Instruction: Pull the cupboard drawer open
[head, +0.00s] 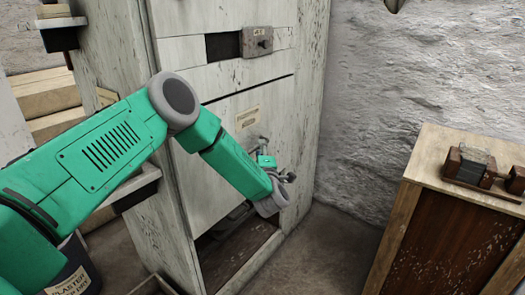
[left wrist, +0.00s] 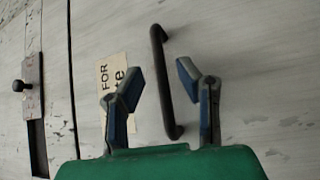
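The pale, worn wooden cupboard (head: 305,110) stands in the middle of the head view. Its drawer front (head: 215,180) carries a paper label (head: 248,117) and looks closed. In the left wrist view, a dark bar handle (left wrist: 162,85) runs nearly upright in the picture, beside the label (left wrist: 112,85). My left gripper (head: 270,163) is in front of the drawer front, below the label, and largely hides the handle in the head view. In the left wrist view its fingers (left wrist: 160,77) are apart, with the handle showing between them; contact cannot be told. My right gripper is out of view.
A latch (head: 257,41) sits higher on the cupboard; its knob also shows in the left wrist view (left wrist: 19,86). A wooden cabinet (head: 440,240) with small blocks on top stands at right. A labelled bucket (head: 70,280) is at lower left. Floor (head: 335,245) is clear between cupboard and cabinet.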

